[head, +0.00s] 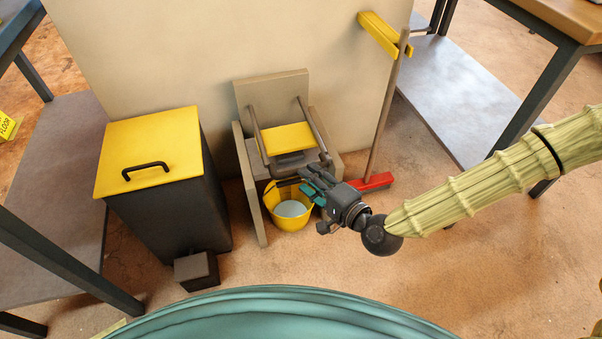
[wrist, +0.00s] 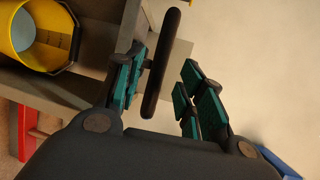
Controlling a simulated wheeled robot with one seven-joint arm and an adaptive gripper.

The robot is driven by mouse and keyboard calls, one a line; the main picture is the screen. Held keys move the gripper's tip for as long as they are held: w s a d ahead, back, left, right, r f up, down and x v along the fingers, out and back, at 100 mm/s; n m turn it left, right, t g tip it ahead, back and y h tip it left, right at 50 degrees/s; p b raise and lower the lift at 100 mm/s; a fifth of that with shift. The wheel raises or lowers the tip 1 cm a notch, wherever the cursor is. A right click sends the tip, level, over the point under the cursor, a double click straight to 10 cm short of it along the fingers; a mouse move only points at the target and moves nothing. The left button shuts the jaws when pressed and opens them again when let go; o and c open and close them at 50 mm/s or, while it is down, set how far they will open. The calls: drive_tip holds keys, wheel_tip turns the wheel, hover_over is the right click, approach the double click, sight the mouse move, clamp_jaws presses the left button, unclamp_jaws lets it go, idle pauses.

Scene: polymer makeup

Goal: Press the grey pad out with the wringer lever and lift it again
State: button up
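The grey wringer frame (head: 243,165) stands against the wall, with a yellow plate (head: 289,137) between two grey side bars. The yellow bucket (head: 291,222) sits low in it, and the round grey pad (head: 291,208) shows inside. The bucket (wrist: 46,54) and pad (wrist: 22,30) also show at upper left in the wrist view. My gripper (head: 313,183) is just right of the bucket, in front of the wringer. In the wrist view my gripper (wrist: 164,65) is open, with a dark bar (wrist: 162,60), seemingly the lever's handle, between its fingers, nearer the left one. Contact cannot be told.
A dark bin with a yellow lid (head: 150,150) and a front pedal block (head: 196,269) stands left of the wringer. A broom with a red head (head: 371,182) leans at right under a yellow wall bracket (head: 384,35). Floor at front right is clear.

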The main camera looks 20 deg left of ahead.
drive_tip(key=shift+b+x, duration=0.5)
drive_tip(key=shift+x, duration=1.95)
drive_tip(key=shift+c, duration=0.3)
clamp_jaws()
